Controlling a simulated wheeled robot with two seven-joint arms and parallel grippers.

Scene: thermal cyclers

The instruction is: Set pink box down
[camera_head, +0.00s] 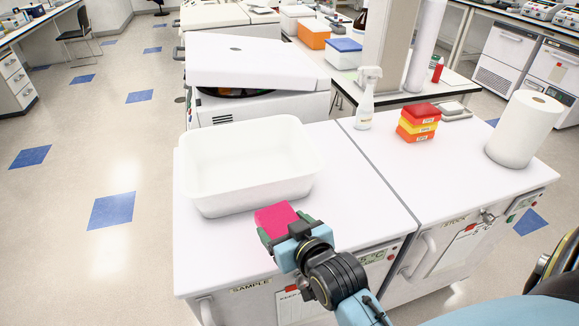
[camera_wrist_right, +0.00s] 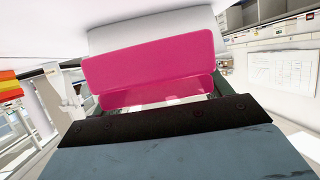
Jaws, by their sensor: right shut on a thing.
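The pink box (camera_head: 276,218) is in my right gripper (camera_head: 284,228), over the front part of the white bench top marked SAMPLE. It also shows large in the right wrist view (camera_wrist_right: 150,58), in front of the gripper (camera_wrist_right: 150,100). The right gripper's fingers lie on either side of the box and are shut on it. I cannot tell whether the box touches the bench top. A white tub (camera_head: 250,170) stands just behind the box and looks empty. My left gripper is not in view.
Right of the tub, the bench top (camera_head: 350,200) is clear. On the adjoining STOCK top stand a spray bottle (camera_head: 367,98), a red, yellow and orange box stack (camera_head: 418,122) and a paper roll (camera_head: 523,128). A white machine (camera_head: 250,75) is behind the tub.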

